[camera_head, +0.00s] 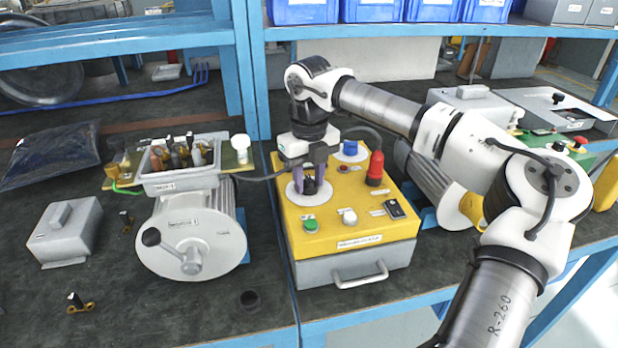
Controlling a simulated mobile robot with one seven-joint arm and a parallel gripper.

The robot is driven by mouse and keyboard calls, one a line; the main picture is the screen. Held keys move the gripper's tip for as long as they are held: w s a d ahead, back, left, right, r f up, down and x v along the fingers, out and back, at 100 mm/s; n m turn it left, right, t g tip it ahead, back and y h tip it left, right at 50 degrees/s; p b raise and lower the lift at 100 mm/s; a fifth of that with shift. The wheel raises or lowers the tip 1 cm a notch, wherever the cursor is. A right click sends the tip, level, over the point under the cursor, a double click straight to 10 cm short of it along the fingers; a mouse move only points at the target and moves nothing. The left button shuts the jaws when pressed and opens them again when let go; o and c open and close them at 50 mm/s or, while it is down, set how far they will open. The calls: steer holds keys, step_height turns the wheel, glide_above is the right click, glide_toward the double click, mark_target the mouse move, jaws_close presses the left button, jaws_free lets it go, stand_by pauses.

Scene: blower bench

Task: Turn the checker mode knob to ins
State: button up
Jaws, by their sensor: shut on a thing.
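The checker is a yellow-topped box (352,222) with a grey base, standing on the bench in the middle of the view. Its mode knob (310,186) is black and sits on a round white dial at the box's left rear. My gripper (309,180) points down over this dial and is shut on the knob, its fingers on either side. The fingers hide part of the knob, and the dial's markings and the knob's pointing direction are too small to read.
An opened motor (192,236) stands left. A grey cover (66,232) and small parts lie on the bench.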

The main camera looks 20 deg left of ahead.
mark_target(309, 178)
steer(key=o, duration=1)
steer(key=shift+c, duration=0.2)
step_height(309, 178, up, 14)
steer(key=shift+f, duration=0.1)
